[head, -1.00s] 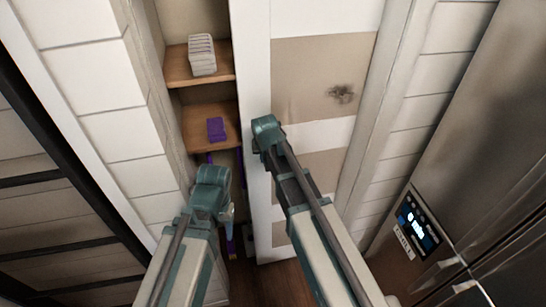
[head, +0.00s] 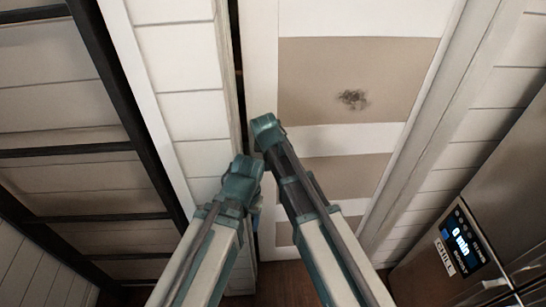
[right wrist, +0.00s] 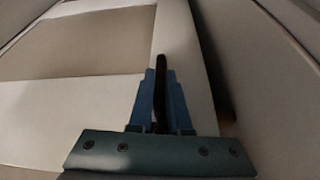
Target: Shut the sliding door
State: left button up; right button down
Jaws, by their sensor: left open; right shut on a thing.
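The sliding door (head: 345,80), white with beige panels and a dark smudge, nearly meets the white wall edge at its left. Only a narrow dark gap (head: 236,60) shows between them. My right gripper (head: 264,142) is at the door's left edge. In the right wrist view its blue fingers (right wrist: 160,100) are shut on a thin dark upright handle (right wrist: 160,75) on the door's white border. My left gripper (head: 250,172) is open, close to the wall edge and just left of the right gripper; its fingertips are mostly hidden.
A white panelled wall (head: 185,90) and a black-framed structure (head: 110,150) stand at the left. A steel appliance with a lit display (head: 460,245) stands at the right. A strip of wooden floor (head: 285,275) shows below the door.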

jog(key=c, duration=0.9)
grip_release()
pick_arm(q)
jog(key=shift+r, duration=0.1)
pick_arm(e)
jog(key=shift+o, duration=0.2)
jog(key=shift+r, duration=0.1)
